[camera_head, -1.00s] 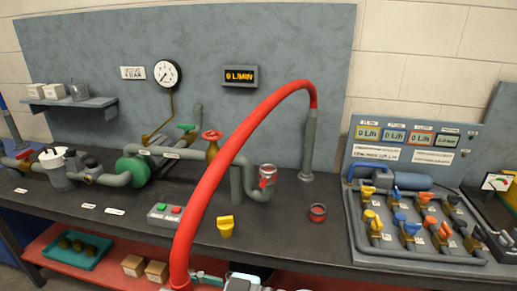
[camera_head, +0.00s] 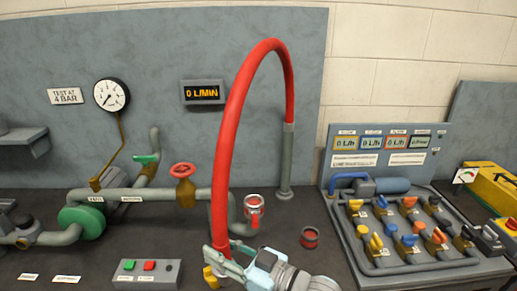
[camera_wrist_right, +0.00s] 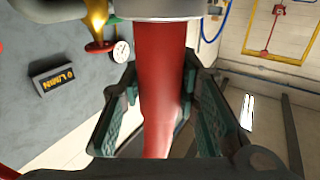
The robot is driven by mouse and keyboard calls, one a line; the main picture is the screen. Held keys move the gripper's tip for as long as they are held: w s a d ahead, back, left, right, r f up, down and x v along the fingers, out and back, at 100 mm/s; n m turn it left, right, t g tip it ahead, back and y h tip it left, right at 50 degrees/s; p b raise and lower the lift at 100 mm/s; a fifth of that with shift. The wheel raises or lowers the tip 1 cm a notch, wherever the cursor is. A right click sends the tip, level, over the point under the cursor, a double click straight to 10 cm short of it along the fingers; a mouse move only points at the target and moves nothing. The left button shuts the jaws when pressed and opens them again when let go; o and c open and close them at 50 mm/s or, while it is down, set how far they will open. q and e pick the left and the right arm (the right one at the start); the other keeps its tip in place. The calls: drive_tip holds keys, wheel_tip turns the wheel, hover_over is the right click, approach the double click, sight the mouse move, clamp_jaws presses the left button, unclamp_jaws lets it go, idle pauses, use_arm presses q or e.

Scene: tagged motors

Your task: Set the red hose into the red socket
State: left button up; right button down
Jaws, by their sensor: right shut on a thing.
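The red hose (camera_head: 236,130) rises from a grey post (camera_head: 287,160) on the bench, arcs high and comes down to my right gripper (camera_head: 226,250). My right gripper is shut on the hose. In the right wrist view the red hose (camera_wrist_right: 160,80) runs between the two fingers, with a grey collar (camera_wrist_right: 155,8) on it at the top edge. A grey upturned pipe end with a red rim and red lever (camera_head: 254,205) stands just beyond the gripper. A small red-rimmed ring (camera_head: 310,238) sits on the bench to the right. My left gripper is not in view.
Pipework with a red handwheel (camera_head: 183,170) and green pump (camera_head: 82,220) is at left. A button box (camera_head: 147,272) lies at the front. A valve panel (camera_head: 400,225) fills the right. A yellow part (camera_head: 211,278) is partly hidden by my gripper.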

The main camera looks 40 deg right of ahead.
use_arm(q)
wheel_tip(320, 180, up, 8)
drive_tip(key=p, duration=0.7)
use_arm(e)
drive_tip(key=w+d+r+m+t+h, duration=0.1)
drive_tip(key=w+d+r+m+h, duration=0.2)
drive_tip(key=w+d+r+h, duration=0.5)
drive_tip(key=w+d+r+m+h, duration=0.2)
drive_tip(key=w+d+r+m, duration=0.3)
drive_tip(key=d, duration=0.6)
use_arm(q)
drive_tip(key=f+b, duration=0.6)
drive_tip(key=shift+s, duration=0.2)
use_arm(e)
wheel_tip(320, 180, down, 6)
drive_tip(key=n, duration=0.1)
drive_tip(key=shift+d+f+n, duration=0.2)
drive_tip(key=shift+f+n, duration=0.05)
drive_tip(key=shift+n, duration=0.15)
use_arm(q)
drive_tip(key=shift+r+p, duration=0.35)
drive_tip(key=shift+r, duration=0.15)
use_arm(e)
drive_tip(key=shift+w+r, duration=0.1)
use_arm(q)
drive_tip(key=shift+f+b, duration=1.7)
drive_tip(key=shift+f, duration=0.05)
use_arm(e)
drive_tip(key=shift+f, duration=2.35)
